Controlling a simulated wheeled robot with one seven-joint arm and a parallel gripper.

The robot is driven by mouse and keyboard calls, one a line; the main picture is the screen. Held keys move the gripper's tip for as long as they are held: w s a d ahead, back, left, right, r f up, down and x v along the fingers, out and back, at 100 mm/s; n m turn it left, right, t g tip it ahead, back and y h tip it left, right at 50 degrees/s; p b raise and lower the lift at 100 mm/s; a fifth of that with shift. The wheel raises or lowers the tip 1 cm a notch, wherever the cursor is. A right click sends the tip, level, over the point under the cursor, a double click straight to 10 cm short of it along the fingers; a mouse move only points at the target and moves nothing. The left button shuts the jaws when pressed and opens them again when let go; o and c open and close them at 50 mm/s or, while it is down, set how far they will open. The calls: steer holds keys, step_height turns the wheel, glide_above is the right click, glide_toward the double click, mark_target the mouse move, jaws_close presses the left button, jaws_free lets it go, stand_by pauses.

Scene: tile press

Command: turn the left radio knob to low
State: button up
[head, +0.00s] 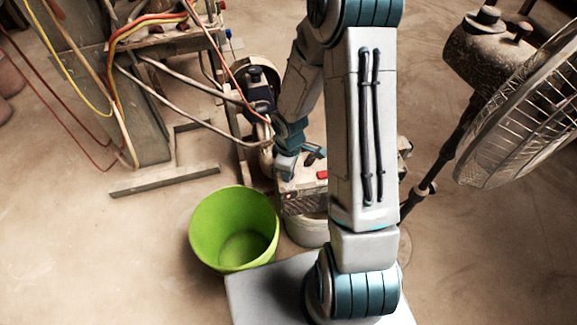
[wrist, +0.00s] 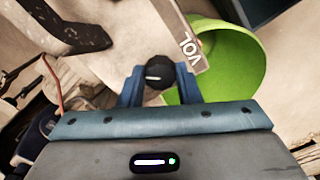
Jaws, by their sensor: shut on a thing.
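The radio (head: 303,198) is a worn grey-white box with a red part on top, low behind my arm in the head view. In the wrist view its pale face (wrist: 128,42) carries a strip lettered VOL. A round black knob (wrist: 158,71) with a short white mark sits beside that strip; the mark points towards the left of the picture. My gripper (wrist: 161,76) has its two blue fingers on either side of this knob, shut on it. In the head view the knob is hidden by my gripper and arm.
A green bucket (head: 205,235) stands on the floor left of the radio. The radio seems to rest on a pale round container (head: 306,231). A standing fan (head: 520,120) is at right. A rack with hoses and cables (head: 140,100) is at upper left. The floor at lower left is clear.

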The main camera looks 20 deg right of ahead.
steer(key=n+p, duration=0.2)
steer(key=n, duration=0.2)
steer(key=shift+r, duration=0.1)
steer(key=shift+w+n+p, duration=0.1)
steer(key=shift+n+p, duration=0.65)
steer(key=shift+n, duration=1.15)
steer(key=o, duration=1)
step_height(320, 180, up, 14)
steer(key=p, duration=0.5)
steer(key=shift+f, duration=0.2)
